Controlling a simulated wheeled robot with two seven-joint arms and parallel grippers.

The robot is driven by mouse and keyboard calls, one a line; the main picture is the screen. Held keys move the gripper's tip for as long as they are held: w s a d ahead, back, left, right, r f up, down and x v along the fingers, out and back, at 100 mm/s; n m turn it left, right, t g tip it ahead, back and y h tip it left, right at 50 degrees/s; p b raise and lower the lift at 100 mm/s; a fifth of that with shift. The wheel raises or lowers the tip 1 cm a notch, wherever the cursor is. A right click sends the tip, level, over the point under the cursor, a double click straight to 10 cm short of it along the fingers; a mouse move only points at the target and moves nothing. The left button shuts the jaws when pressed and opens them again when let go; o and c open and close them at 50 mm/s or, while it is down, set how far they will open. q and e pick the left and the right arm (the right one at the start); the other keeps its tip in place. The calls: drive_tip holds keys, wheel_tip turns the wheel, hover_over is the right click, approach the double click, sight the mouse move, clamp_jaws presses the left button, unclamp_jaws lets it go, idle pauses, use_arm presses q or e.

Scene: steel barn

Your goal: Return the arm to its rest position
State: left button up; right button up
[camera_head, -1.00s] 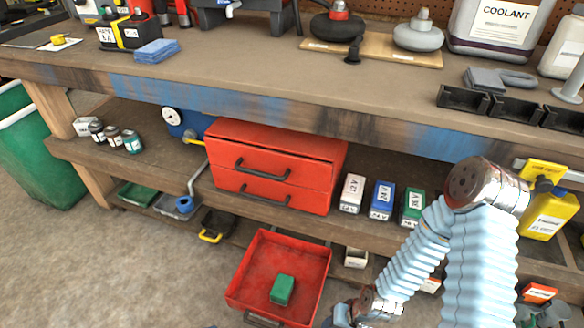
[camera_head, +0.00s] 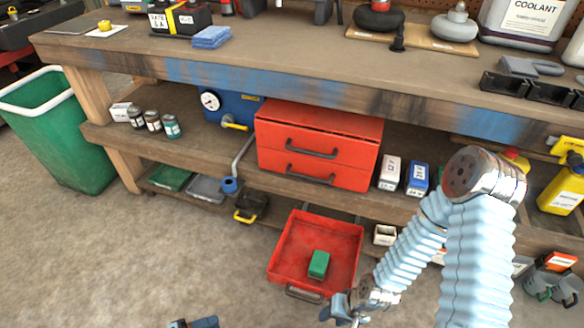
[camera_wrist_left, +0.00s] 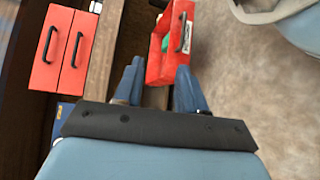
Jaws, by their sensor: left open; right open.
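My right arm, light blue and ribbed, fills the right of the head view. Its open gripper (camera_head: 343,310) is low in the picture, close to the front right corner of a red drawer tray (camera_head: 283,262); I cannot tell whether they touch. A green block (camera_head: 318,264) lies in the tray. My left gripper (camera_wrist_left: 157,88) is open in the left wrist view, with nothing between its blue fingers, and points towards the red tray (camera_wrist_left: 154,65). A small dark blue piece at the head view's bottom edge looks like part of this gripper; the rest is out of frame.
A wooden workbench (camera_head: 130,55) with a lower shelf spans the view. A red two-drawer chest (camera_head: 268,155), several labelled boxes and cans stand on the shelf. A green bin (camera_head: 60,135) is at the left. The concrete floor at lower left is clear.

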use_arm(q)
drive_tip(key=s+d+f+m+g+y+b, duration=0.2)
drive_tip(key=d+f+m+g+y+b, duration=0.25)
drive_tip(key=d+g, duration=0.45)
drive_tip(key=w+d+r+t+y+b, duration=0.1)
drive_tip(key=w+d+r+t+y, duration=0.1)
drive_tip(key=y, duration=0.4)
wheel_tip(320, 180, up, 2)
drive_tip(key=shift+w+d+m+b, duration=0.4)
drive_tip(key=shift+w+d, duration=0.25)
drive_tip(key=shift+w, duration=0.4)
